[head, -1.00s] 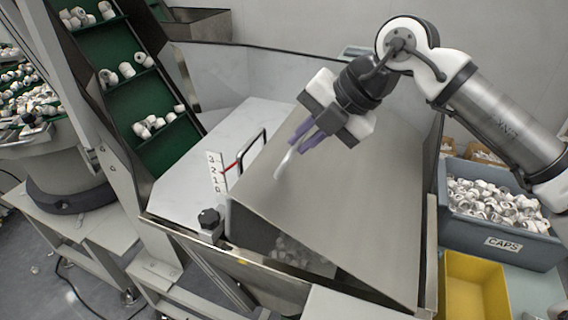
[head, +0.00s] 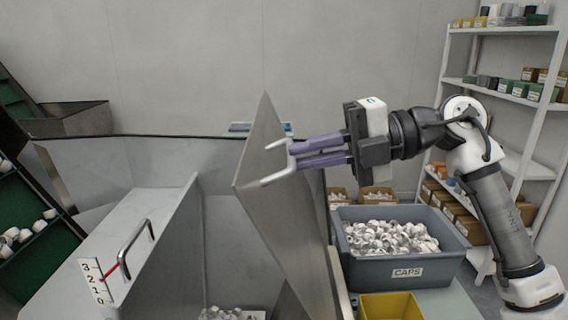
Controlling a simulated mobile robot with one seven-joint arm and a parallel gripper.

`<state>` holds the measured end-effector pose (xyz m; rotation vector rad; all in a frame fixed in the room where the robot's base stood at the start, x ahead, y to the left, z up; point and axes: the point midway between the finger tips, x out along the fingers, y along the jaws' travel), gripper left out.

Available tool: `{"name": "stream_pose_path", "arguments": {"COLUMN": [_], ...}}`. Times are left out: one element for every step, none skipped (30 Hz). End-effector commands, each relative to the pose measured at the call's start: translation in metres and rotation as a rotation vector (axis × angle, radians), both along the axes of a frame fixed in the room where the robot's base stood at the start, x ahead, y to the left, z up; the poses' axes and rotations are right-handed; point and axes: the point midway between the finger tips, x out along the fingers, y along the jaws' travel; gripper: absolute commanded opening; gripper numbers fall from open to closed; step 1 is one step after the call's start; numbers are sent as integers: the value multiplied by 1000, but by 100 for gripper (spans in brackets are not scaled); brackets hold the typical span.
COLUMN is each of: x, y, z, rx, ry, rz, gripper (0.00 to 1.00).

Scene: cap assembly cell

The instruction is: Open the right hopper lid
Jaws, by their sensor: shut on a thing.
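The right hopper lid (head: 272,215) is a grey metal panel, tilted up steeply so that it stands nearly upright in the head view. Its light metal handle (head: 278,177) sticks out from the face near the upper edge. My gripper (head: 292,156) comes from the right with its purple fingers shut on the handle. Below and left of the lid the hopper is open, and white caps (head: 228,313) show inside at the bottom edge of the view. The lid hides part of the hopper's right side.
A grey bin of caps (head: 402,262) and a yellow bin (head: 392,307) stand right of the lid. Shelves (head: 505,85) stand at the far right.

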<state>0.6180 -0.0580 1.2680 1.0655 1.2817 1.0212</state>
Motion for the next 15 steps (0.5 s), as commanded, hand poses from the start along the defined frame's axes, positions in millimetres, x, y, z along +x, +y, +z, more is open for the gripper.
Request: {"name": "stream_pose_path", "arguments": {"x": [0, 0, 0, 0, 0, 0, 0, 0, 0, 0, 0, 0, 0, 0, 0], "y": [-4, -5, -6, -7, -8, -8, -8, -9, -9, -9, -9, -9, -8, -8, -8], "z": [1, 1, 2, 2, 2, 2, 2, 2, 2, 2, 2, 2, 2, 2, 2], "rx": [14, 18, 23, 26, 27, 29, 30, 31, 31, 31, 31, 30, 30, 30, 30], "ry": [-1, -1, -1, -1, -1, -1, -1, -2, -2, -2, -2, -1, -1, -1, -1], "rz": [-2, -2, -2, -2, -2, -2, -2, -2, -2, -2, -2, -2, -2, -2, -2], "gripper": [0, 0, 0, 0, 0, 0, 0, 0, 0, 0, 0, 0, 0, 0, 0]}}
